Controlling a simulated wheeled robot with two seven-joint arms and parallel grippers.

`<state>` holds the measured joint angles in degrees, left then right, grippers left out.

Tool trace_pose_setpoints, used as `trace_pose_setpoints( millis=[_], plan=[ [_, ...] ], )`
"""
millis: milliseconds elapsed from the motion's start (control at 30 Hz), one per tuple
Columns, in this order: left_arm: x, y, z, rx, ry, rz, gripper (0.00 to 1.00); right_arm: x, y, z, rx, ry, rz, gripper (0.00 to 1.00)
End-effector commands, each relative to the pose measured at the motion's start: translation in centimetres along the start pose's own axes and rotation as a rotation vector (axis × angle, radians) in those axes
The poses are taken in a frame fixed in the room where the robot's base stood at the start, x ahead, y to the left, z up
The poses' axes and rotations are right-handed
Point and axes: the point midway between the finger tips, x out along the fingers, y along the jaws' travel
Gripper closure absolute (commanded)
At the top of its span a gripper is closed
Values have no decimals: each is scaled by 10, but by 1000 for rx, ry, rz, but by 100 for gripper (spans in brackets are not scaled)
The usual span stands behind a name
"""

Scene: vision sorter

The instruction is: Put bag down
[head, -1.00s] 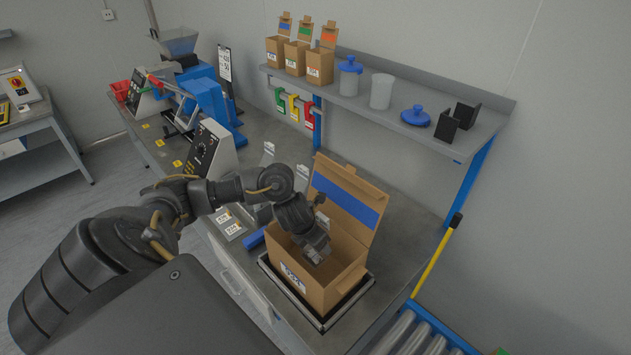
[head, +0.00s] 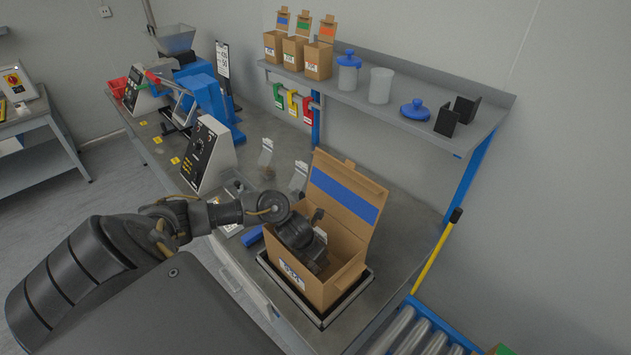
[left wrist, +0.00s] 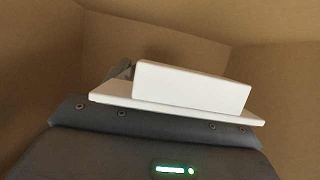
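An open cardboard box (head: 347,276) with a blue stripe inside its raised lid stands on a dark-framed platform on the bench. My left gripper (head: 316,258) reaches down inside it, below the rim. In the left wrist view, the brown box walls (left wrist: 45,60) surround the gripper (left wrist: 185,88), with pale pieces close together at its front. A small dark patch shows behind them; I cannot tell whether it is a bag. Two small clear bags with white tops, one bag (head: 265,155) and another bag (head: 298,178), stand on the bench behind the box. My right gripper is not in view.
A shelf (head: 440,135) above the bench holds several small boxes, jars and a blue lid. A machine with a dial panel (head: 206,152) stands left of the box. A roller conveyor (head: 420,335) and a yellow pole (head: 436,258) are at the right.

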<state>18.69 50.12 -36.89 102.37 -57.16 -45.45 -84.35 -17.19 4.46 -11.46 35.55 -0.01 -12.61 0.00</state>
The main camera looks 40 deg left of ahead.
Motion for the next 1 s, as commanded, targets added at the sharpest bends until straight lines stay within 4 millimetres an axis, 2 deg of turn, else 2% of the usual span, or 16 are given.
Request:
trace_pose_setpoints(
  millis=[33,100,133,467,567,800,1000],
  plan=[
    [0,0,0,0,0,0,29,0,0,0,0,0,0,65],
    [0,0,0,0,0,0,19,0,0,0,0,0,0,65],
    [0,0,0,0,0,0,18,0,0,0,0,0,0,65],
    [-5,0,1,1,-1,0,18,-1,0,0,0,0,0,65],
    [-17,0,2,3,-3,0,18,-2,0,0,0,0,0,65],
    [-68,0,2,5,-5,0,18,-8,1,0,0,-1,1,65],
    [-103,0,2,4,-4,1,18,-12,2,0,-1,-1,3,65]
  ],
)
